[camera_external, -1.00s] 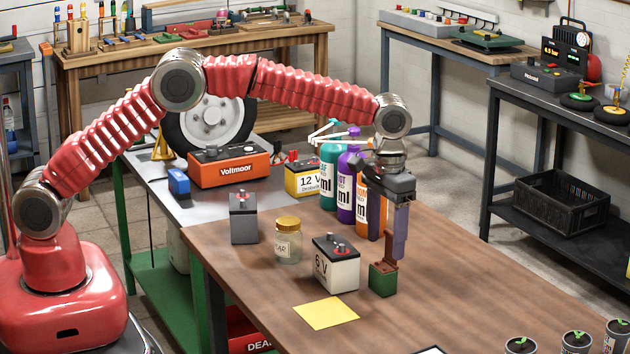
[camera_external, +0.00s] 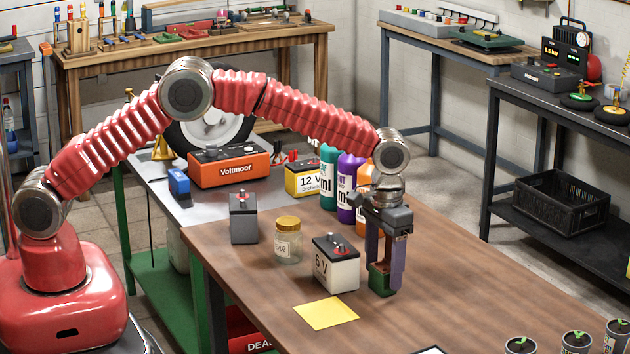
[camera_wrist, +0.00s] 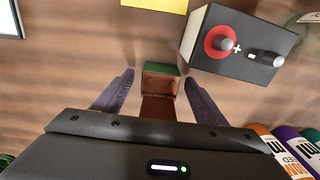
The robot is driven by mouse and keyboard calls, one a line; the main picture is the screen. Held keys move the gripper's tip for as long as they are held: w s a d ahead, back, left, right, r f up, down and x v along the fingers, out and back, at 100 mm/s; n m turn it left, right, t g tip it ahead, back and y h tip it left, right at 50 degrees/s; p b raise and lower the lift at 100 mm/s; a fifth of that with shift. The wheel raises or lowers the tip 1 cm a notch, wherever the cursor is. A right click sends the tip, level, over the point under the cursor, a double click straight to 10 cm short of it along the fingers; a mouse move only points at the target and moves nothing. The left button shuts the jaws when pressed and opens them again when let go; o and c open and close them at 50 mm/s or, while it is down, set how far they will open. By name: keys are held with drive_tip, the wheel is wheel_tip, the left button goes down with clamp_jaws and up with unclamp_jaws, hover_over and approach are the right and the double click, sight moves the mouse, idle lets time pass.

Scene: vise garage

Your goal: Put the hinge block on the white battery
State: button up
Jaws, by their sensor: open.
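The hinge block, a green block with a brown upright plate, stands on the brown wooden table; its green part (camera_external: 381,279) shows low between my fingers. In the wrist view the hinge block (camera_wrist: 160,84) lies between the two purple fingers, with a gap on each side. My gripper (camera_external: 384,283) is open, pointing down around the block; it also shows in the wrist view (camera_wrist: 160,88). The white battery (camera_external: 336,265), marked 6 V with a dark top, stands upright just left of the block. In the wrist view the white battery (camera_wrist: 236,45) is at upper right.
A yellow sheet (camera_external: 326,313) lies in front of the battery. A glass jar (camera_external: 288,245) and a dark grey battery (camera_external: 243,218) stand to the left. Several bottles (camera_external: 346,190) stand behind my gripper. The table to the right (camera_external: 470,275) is clear.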

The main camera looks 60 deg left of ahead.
sight(384, 267)
drive_tip(key=shift+f, duration=0.6)
drive_tip(key=c, duration=1.4)
drive_tip(key=shift+r, duration=0.1)
drive_tip(key=shift+r, duration=0.1)
wheel_tip(384, 267, up, 10)
drive_tip(key=shift+f, duration=0.1)
